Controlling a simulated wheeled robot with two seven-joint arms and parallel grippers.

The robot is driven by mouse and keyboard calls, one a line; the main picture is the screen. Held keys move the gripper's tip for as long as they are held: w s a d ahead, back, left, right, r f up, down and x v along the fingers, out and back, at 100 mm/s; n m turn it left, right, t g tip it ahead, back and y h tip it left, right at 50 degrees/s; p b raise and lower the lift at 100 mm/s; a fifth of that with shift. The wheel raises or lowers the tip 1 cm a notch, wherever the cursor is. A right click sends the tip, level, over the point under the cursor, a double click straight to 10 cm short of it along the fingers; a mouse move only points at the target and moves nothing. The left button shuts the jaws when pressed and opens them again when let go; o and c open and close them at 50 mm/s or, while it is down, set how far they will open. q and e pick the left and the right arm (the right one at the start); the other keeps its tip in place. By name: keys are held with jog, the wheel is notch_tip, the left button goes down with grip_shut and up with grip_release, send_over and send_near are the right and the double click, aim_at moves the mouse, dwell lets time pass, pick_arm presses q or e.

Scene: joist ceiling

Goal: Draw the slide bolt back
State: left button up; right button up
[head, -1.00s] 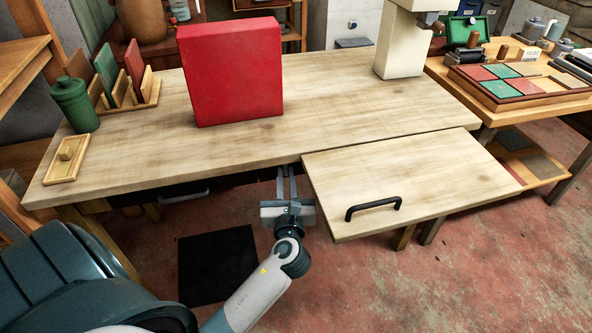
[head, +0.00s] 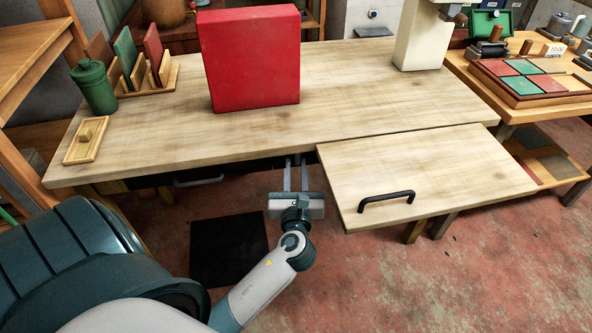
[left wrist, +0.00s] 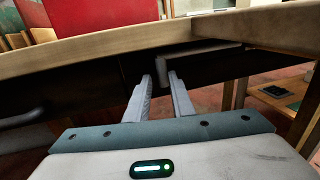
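A grey metal bar (left wrist: 205,52), apparently the slide bolt, runs sideways under the tabletop edge in the left wrist view. A short grey piece, perhaps its knob (left wrist: 161,72), hangs at its left end. My left gripper (left wrist: 162,78) is open, with its two fingers either side of that piece; I cannot tell if they touch it. In the head view, my left gripper (head: 297,164) points at the dark front under the table edge, left of the pale board, and the bolt is mostly hidden there. My right gripper is not in view.
The workbench (head: 240,135) carries a red block (head: 250,60), a green canister (head: 95,88) and a small wooden tray (head: 80,150). A pale board with a black handle (head: 386,201) juts out just right of my gripper. A black mat (head: 228,250) lies on the floor.

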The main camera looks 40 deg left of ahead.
pick_arm(q)
jog(key=v, duration=1.6)
jog(key=shift+s+d, duration=0.2)
jog(key=shift+d, duration=0.05)
jog(key=shift+f, duration=0.15)
